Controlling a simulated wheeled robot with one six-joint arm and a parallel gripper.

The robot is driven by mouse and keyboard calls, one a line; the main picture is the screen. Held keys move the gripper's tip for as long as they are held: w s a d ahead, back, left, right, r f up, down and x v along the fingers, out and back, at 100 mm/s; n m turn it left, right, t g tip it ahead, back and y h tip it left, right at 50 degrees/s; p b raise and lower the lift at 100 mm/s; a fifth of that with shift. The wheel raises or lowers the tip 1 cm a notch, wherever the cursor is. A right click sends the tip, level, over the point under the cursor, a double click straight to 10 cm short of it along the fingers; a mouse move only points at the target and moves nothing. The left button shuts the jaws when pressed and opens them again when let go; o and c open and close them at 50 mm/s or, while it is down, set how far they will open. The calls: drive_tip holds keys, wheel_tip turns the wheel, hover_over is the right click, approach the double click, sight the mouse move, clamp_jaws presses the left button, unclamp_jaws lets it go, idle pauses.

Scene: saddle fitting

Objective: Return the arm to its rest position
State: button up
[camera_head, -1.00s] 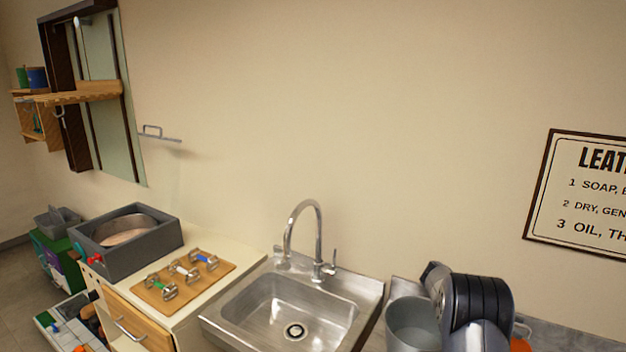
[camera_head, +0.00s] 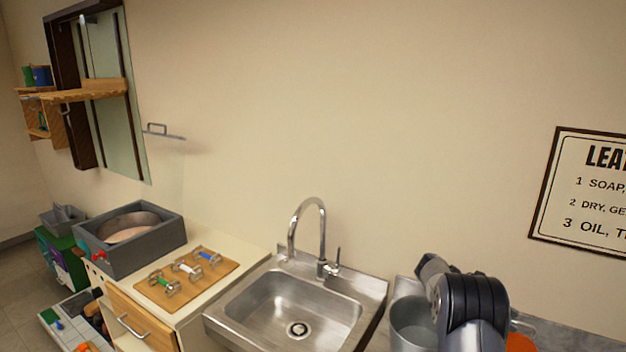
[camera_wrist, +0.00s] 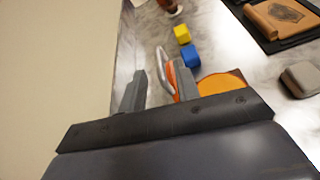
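My gripper (camera_wrist: 160,90) shows in the wrist view with its two grey fingers apart. An orange and pale handle-like thing (camera_wrist: 166,74) lies beyond the fingers, close to the right one; I see nothing clearly clasped between them. In the head view my dark arm (camera_head: 470,305) is folded at the lower right, in front of the counter, and its gripper end is not visible there.
The wrist view shows a counter with a yellow block (camera_wrist: 182,34), a blue block (camera_wrist: 190,55), an orange disc (camera_wrist: 222,82) and a brown leather piece (camera_wrist: 283,16). The head view shows a grey bucket (camera_head: 408,325) beside my arm, a sink (camera_head: 285,305) and a wall sign (camera_head: 580,195).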

sight(518, 323)
drive_tip(key=x, duration=0.3)
drive_tip(key=shift+s+d+p, duration=0.2)
drive_tip(key=shift+d+p, duration=0.05)
drive_tip(key=shift+p, duration=0.15)
drive_tip(key=shift+s+a+f+b, duration=0.1)
drive_tip(key=shift+a+b, duration=0.15)
drive_tip(key=shift+b, duration=0.25)
drive_tip(key=shift+s+a+m, duration=0.3)
drive_tip(key=shift+s, duration=0.05)
